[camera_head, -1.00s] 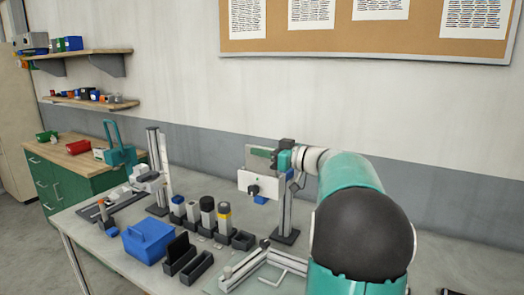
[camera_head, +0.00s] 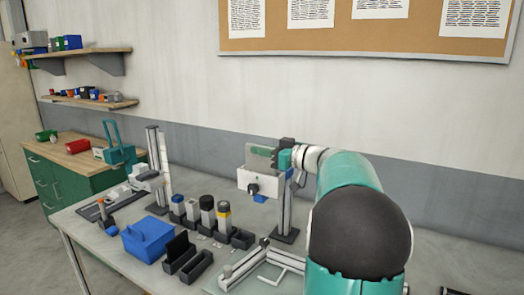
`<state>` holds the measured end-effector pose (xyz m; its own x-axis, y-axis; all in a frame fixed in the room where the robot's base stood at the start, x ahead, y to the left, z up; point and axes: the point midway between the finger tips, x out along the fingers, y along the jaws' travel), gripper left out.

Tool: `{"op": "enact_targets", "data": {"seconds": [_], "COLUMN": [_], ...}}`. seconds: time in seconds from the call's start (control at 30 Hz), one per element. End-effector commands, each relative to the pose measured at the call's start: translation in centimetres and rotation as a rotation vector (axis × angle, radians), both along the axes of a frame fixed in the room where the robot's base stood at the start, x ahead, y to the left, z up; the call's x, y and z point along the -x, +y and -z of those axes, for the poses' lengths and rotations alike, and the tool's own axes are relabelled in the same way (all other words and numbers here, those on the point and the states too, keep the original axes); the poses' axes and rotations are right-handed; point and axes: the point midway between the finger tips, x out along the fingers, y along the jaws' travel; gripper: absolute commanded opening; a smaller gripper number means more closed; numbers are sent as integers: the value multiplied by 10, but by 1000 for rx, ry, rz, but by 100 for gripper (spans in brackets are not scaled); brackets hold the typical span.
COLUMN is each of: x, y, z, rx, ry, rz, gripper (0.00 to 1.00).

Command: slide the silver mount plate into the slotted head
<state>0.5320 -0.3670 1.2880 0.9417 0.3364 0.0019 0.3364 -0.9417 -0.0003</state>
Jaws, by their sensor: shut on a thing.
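The silver mount plate (camera_head: 257,160) is a thin grey sheet with a greenish patch, standing upright. My gripper (camera_head: 275,157) is shut on its right edge. The slotted head (camera_head: 262,185) is a white block with a dark knob on its front, at the top of a grey post (camera_head: 285,212). The plate's lower edge is at or just behind the head's top edge. I cannot tell whether it sits in the slot, as the slot itself is hidden.
Several cylinders in dark holders, a blue caddy (camera_head: 147,240) and black bins (camera_head: 196,267) stand on the table left of the post. A metal frame (camera_head: 262,262) lies in front. A second upright column (camera_head: 154,165) stands at left. The wall is behind.

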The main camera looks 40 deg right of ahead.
Motion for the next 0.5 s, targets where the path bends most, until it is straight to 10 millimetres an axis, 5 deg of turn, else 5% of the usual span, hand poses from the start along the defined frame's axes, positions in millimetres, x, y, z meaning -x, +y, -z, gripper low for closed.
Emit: {"op": "enact_targets", "data": {"seconds": [0.5], "x": [0], "y": [0], "z": [4], "rx": [1], "ry": [-1], "rz": [0], "gripper": [0]}}
